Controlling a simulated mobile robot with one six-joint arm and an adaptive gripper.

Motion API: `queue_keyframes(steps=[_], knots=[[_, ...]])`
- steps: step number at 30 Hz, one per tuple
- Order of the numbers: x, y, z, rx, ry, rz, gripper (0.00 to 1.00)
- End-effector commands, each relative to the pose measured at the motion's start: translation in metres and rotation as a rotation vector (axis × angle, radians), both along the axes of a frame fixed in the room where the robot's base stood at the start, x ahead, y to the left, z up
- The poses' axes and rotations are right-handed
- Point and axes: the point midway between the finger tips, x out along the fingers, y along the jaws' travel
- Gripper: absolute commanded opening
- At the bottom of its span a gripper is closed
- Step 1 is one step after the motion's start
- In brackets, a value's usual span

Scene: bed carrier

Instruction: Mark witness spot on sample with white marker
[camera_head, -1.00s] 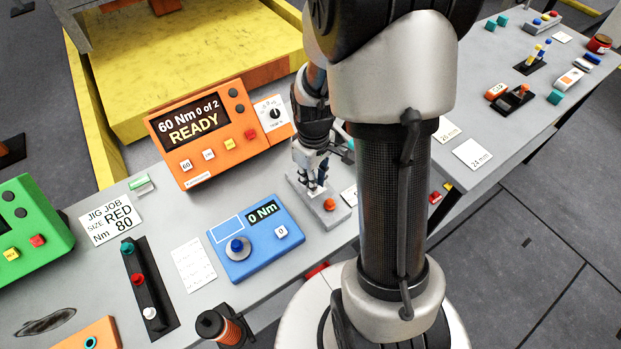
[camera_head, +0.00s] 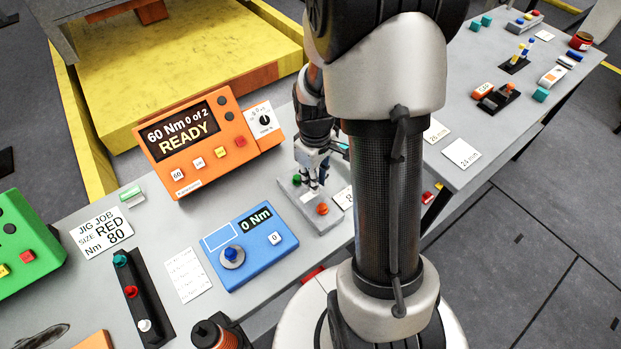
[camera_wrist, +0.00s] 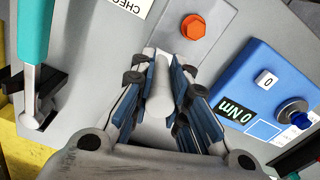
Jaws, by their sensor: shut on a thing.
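My gripper (camera_wrist: 170,100) is shut on a white cylinder (camera_wrist: 160,98), which looks like the white marker. It points away from the wrist, and its tip is hard to make out. In the head view my gripper (camera_head: 313,180) is over a small grey plate (camera_head: 309,208), which looks like the sample, on the bench. The plate carries an orange hex head (camera_head: 322,209) and a green one (camera_head: 296,180). In the wrist view the orange hex head (camera_wrist: 194,27) is just beyond the gripper. I cannot tell whether the white cylinder touches the plate.
A blue box (camera_head: 250,246) reading 0 Nm stands left of the plate. An orange controller (camera_head: 195,145) reading READY is behind. A black rack (camera_head: 141,300) with teal, red and white pieces lies left. A teal-handled lever (camera_wrist: 35,30) is beside the gripper.

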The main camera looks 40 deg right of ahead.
Motion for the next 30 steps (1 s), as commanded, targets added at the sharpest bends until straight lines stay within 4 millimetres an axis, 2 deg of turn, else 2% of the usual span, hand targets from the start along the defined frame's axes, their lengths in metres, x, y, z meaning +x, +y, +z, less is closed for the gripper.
queue_keyframes(steps=[5,16,30], knots=[[0.000,-0.007,0.000,0.000,0.000,-0.001,0.00],[0.000,-0.007,0.004,0.000,0.000,0.000,0.00],[0.000,-0.007,0.050,-0.001,-0.001,0.000,0.00]])
